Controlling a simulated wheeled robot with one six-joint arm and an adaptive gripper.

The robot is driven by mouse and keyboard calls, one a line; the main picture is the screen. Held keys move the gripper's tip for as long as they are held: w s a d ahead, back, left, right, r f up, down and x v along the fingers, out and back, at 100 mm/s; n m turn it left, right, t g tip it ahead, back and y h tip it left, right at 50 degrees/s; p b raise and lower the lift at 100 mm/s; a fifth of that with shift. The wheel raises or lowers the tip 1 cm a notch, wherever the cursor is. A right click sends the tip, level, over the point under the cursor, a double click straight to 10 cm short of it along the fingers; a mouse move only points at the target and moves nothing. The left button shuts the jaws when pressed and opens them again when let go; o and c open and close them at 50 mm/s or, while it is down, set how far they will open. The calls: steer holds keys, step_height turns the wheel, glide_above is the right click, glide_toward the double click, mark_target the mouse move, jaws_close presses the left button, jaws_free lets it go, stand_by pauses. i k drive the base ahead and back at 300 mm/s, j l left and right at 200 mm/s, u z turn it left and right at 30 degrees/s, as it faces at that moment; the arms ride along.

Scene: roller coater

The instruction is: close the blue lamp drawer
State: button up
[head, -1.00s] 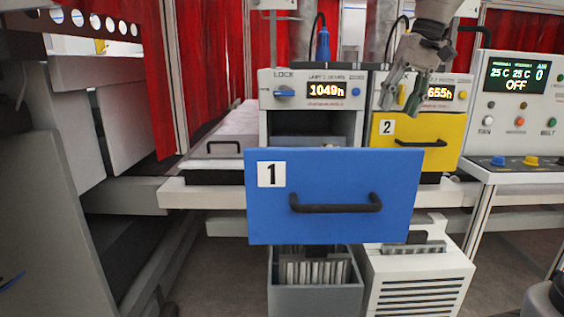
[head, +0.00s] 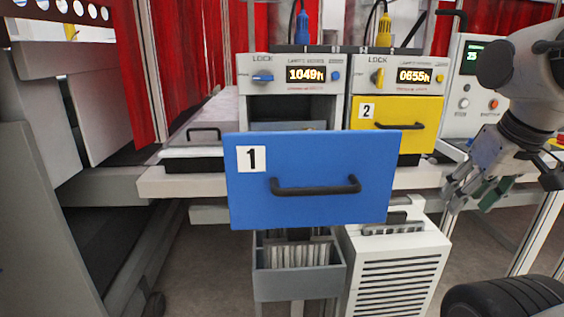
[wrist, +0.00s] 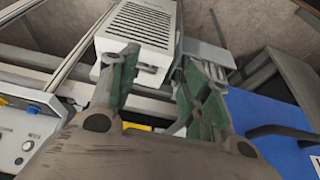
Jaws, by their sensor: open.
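The blue lamp drawer (head: 310,210), labelled 1 and with a black bar handle (head: 316,188), is pulled far out of its housing in the head view. Its blue front and part of the handle also show at the right of the wrist view (wrist: 258,110). My gripper (head: 468,198) is to the right of the drawer in the head view, apart from it, pointing down and left. Its fingers are spread and empty, with green pads, also seen in the wrist view (wrist: 150,85).
The yellow drawer (head: 393,125), labelled 2, is shut at the right. A white vented box (head: 395,275) and a grey bin (head: 298,283) stand below. A control panel (head: 468,95) is behind my arm. Floor between the bin and left frame is clear.

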mark_target(280, 174)
steer(key=k+l, duration=0.2)
steer(key=l, duration=0.2)
steer(key=k+l, duration=0.15)
steer(key=l, duration=0.25)
steer(key=k+l, duration=0.2)
steer(key=l, duration=0.2)
steer(key=i+u, duration=0.05)
